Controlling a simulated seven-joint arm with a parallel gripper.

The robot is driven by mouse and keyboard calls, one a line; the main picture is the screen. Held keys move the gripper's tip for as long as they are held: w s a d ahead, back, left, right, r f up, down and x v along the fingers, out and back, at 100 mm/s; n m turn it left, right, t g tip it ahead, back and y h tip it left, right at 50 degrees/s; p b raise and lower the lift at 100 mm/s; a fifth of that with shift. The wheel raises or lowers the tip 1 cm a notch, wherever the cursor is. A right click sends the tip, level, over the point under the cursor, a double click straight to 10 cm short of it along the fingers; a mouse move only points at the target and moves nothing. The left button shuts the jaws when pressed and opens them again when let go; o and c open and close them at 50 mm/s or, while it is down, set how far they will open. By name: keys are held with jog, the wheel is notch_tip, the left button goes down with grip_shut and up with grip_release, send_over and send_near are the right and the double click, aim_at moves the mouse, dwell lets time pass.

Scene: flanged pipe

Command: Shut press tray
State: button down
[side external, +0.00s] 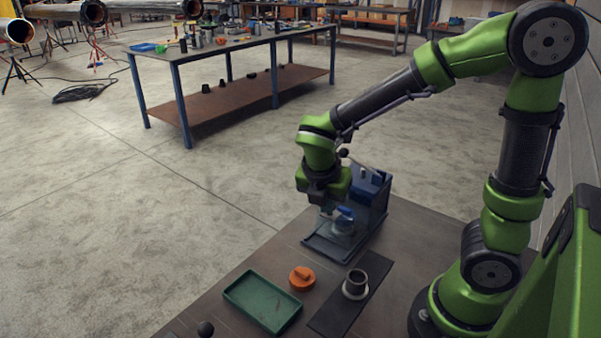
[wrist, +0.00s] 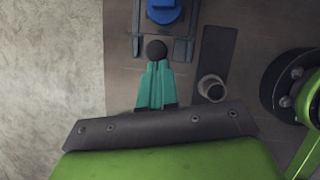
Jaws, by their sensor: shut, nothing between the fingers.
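The press (side external: 368,188) is a blue block on a dark base, with a lever ending in a black ball above it. My gripper (side external: 327,211) points down over the tray's left side. In the wrist view, the teal fingers (wrist: 155,64) are together and empty, with a black ball knob (wrist: 156,50) at their tips. I cannot tell whether they touch it. The blue part (wrist: 164,10) lies beyond the knob, between grey rails (wrist: 184,48).
A grey flanged pipe piece (side external: 355,284) stands on a dark mat (side external: 334,317). An orange part (side external: 302,278) and a green bin (side external: 262,302) are to its left. A black knob (side external: 205,328) is near the front edge. A workbench (side external: 240,42) stands far behind.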

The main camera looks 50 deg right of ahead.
jog(key=d, duration=0.8)
jog(key=shift+s+d, duration=0.1)
jog(key=shift+d, duration=0.05)
jog(key=shift+f, duration=0.1)
